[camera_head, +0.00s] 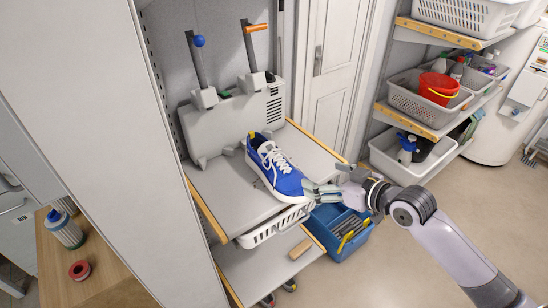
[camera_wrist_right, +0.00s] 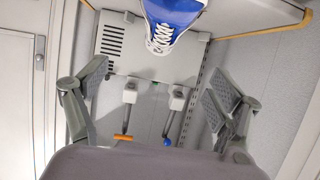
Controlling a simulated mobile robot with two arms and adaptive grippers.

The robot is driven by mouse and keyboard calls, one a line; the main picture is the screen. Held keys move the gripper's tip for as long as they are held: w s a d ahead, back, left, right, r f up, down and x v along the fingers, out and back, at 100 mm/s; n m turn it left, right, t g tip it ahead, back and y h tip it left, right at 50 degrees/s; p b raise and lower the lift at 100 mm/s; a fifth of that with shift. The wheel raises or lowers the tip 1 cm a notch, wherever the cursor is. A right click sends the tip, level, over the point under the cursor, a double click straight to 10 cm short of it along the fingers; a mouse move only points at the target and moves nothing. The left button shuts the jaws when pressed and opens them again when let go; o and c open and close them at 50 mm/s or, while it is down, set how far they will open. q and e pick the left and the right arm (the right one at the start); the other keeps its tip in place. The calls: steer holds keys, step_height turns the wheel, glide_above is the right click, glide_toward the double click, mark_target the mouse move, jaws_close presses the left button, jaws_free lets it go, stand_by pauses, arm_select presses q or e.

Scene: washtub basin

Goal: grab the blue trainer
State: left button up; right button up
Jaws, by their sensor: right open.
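The blue trainer (camera_head: 275,168), with white laces and a white sole, sits on the grey upper shelf (camera_head: 222,188). My right gripper (camera_head: 325,188) is just right of the trainer in the head view, beside its blue toe end. In the right wrist view the gripper (camera_wrist_right: 158,100) has its fingers spread wide apart. The trainer (camera_wrist_right: 178,12) shows at the top of that view, beyond the fingers and not between them. The right gripper is open and empty. My left gripper is in neither view.
A grey box with two upright levers (camera_head: 235,120) stands behind the trainer. A white basket (camera_head: 275,228) is under the shelf, and a blue bin (camera_head: 340,225) stands right of it. Shelves with baskets and a red bucket (camera_head: 438,90) are at the right. A cabinet panel (camera_head: 110,150) fills the left.

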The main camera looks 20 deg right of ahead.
steer(key=x, duration=0.2)
steer(key=p+x, duration=0.1)
steer(key=x, duration=0.3)
steer(key=shift+a+r, duration=0.25)
steer(key=shift+a, duration=0.15)
steer(key=p, duration=0.1)
glide_toward(283, 164)
steer(key=shift+w+a+r, duration=0.1)
steer(key=shift+w+a, duration=1.15)
steer(key=shift+w+a+f+p, duration=0.2)
steer(key=shift+w+f+p, duration=0.05)
steer(key=shift+w+p, duration=0.25)
steer(key=x, duration=0.3)
steer(key=shift+f+p, duration=0.1)
steer(key=shift+p, duration=0.25)
steer(key=shift+w+a+f, duration=0.2)
steer(key=shift+w+f, duration=0.1)
steer(key=shift+w, duration=0.15)
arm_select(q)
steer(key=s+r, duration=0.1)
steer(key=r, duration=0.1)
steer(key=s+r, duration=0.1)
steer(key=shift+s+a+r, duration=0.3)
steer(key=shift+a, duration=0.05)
arm_select(e)
steer(key=shift+c, duration=0.2)
